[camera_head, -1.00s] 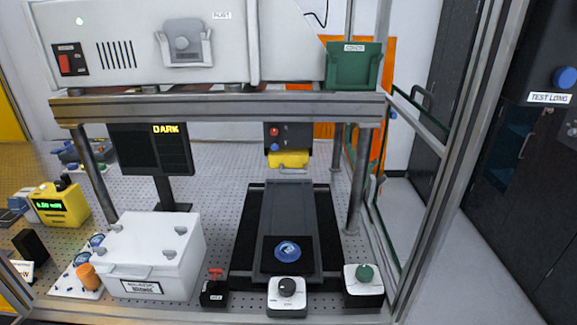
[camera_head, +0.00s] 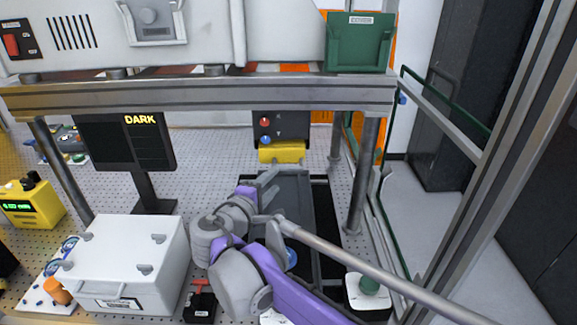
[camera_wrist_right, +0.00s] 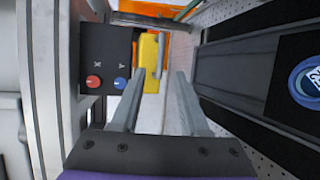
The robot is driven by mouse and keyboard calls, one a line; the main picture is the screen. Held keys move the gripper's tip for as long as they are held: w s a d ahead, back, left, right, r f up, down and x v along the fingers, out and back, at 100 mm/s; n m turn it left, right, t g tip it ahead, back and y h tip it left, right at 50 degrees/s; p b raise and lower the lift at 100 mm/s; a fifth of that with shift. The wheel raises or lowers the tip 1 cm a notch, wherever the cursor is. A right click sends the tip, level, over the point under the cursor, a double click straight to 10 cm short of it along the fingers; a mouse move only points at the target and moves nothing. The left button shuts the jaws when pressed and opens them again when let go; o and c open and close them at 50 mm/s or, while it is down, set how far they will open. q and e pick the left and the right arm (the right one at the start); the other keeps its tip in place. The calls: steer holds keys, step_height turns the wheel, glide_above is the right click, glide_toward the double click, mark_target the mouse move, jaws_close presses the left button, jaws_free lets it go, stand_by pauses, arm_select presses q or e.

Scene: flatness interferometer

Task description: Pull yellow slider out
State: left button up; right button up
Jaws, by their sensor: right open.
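The yellow slider (camera_head: 282,152) sits below a dark box with a red and a blue knob, at the back of the bench. In the right wrist view the slider (camera_wrist_right: 149,64) shows a grey handle bar on its face. My right gripper (camera_head: 268,181) is in front of the slider, pointing at it. In the right wrist view the gripper (camera_wrist_right: 156,82) is open, its two fingers apart with nothing between them; the slider lies beyond the fingertips. I cannot tell the exact gap. My left gripper is not in view.
The dark knob box (camera_head: 281,127) hangs just above the slider. A dark rail stage (camera_head: 298,205) with a blue disc (camera_wrist_right: 308,82) runs below my right arm. The overhead beam (camera_head: 200,95) and a post (camera_head: 364,175) frame the space. A white case (camera_head: 125,255) stands left.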

mark_target(288, 168)
steer(key=b+x, duration=0.1)
steer(key=x, duration=0.8)
steer(key=shift+w+d+f, duration=0.1)
steer(key=shift+w+d, duration=0.15)
steer(key=shift+w, duration=0.05)
jaws_close()
stand_by(1.0)
